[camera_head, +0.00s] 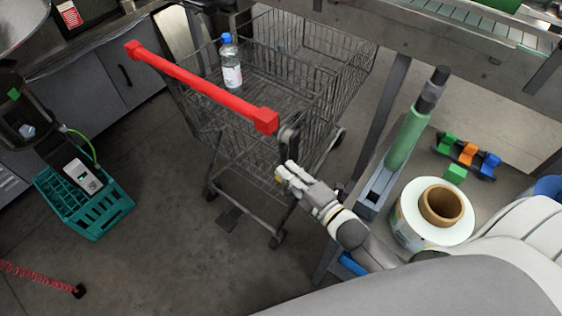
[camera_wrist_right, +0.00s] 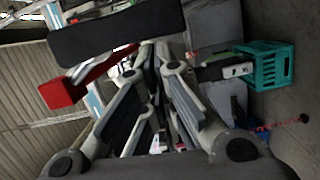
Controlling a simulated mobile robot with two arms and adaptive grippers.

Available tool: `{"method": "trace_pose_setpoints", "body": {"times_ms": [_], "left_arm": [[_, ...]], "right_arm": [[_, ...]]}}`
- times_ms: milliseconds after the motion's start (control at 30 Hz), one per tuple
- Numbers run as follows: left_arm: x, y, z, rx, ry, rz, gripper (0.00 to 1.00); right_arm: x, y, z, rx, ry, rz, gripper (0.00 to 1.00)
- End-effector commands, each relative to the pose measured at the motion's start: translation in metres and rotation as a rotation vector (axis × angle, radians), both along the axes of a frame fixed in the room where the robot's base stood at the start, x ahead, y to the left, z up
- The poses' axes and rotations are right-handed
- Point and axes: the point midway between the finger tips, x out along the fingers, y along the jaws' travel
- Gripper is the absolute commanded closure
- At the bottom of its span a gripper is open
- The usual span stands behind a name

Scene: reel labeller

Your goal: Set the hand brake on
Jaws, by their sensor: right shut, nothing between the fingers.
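A shopping cart (camera_head: 262,92) of dark wire has a red handle bar (camera_head: 195,85). A dark lever with a rounded end (camera_head: 289,138), which looks like the hand brake, stands just below the right end of the handle. My right gripper (camera_head: 282,176) is shut and empty, just below that lever; I cannot tell whether they touch. In the right wrist view a black block (camera_wrist_right: 118,35), probably the lever's grip, lies close before the gripper (camera_wrist_right: 163,58), with the red handle end (camera_wrist_right: 60,94) to its left. My left gripper is not in view.
A bottle with a blue cap (camera_head: 231,62) stands in the cart. A teal crate (camera_head: 108,218) is on the floor at left. A label roll (camera_head: 408,235) and a green cylinder (camera_head: 408,138) are at right. The floor in front of the cart is mostly clear.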

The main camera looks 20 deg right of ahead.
Motion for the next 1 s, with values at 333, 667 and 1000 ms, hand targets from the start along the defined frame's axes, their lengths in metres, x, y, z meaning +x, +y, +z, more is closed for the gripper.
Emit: {"method": "trace_pose_setpoints", "body": {"times_ms": [333,667,1000], "left_arm": [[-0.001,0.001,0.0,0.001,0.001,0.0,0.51],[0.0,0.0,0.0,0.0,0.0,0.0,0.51],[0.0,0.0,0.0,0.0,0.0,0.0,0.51]], "right_arm": [[-0.001,0.0,0.028,-0.001,-0.003,0.003,1.0],[0.0,0.0,0.082,-0.002,-0.003,0.002,1.0],[0.0,0.0,0.1,0.0,0.0,0.0,1.0]]}}
